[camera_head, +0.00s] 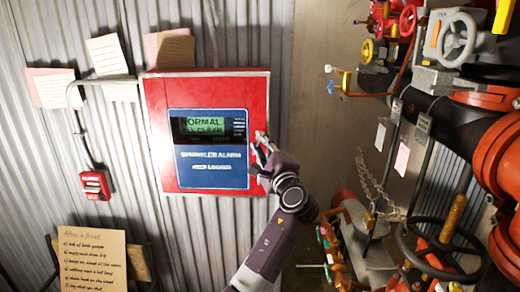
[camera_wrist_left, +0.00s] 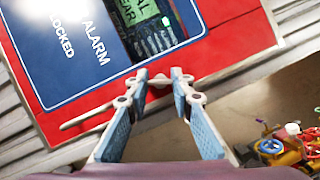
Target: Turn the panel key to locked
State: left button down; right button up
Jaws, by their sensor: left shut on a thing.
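The red alarm panel (camera_head: 156,150) hangs on the corrugated wall, with a blue face (camera_head: 212,178) reading "SPRINKLER ALARM" and "LOCKED". Its green display (camera_head: 205,126) reads "NORMAL". The panel also fills the top of the left wrist view (camera_wrist_left: 215,60). My left gripper (camera_head: 262,143) is at the panel's right edge. In the left wrist view its fingertips (camera_wrist_left: 160,83) are close together at that edge, shut on the panel key, which they mostly hide. The key's angle cannot be told. A pale thin rod (camera_wrist_left: 90,117) runs beside the left finger. My right gripper is not in view.
Red and black pipes with valve wheels (camera_head: 457,40) crowd the right side. A large dark handwheel (camera_head: 440,250) stands low right. A small red wall box (camera_head: 94,184) and a handwritten note (camera_head: 95,255) are at left. Bare wall lies right of the panel.

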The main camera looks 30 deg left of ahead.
pick_arm(q)
jog(key=shift+r+n+g+h, duration=0.1)
jog(key=shift+n+g+h, duration=0.45)
jog(key=shift+n, duration=1.65)
jog(key=c, duration=1.7)
grip_release()
jog(key=v, duration=1.2)
jog(key=shift+w+d, duration=0.1)
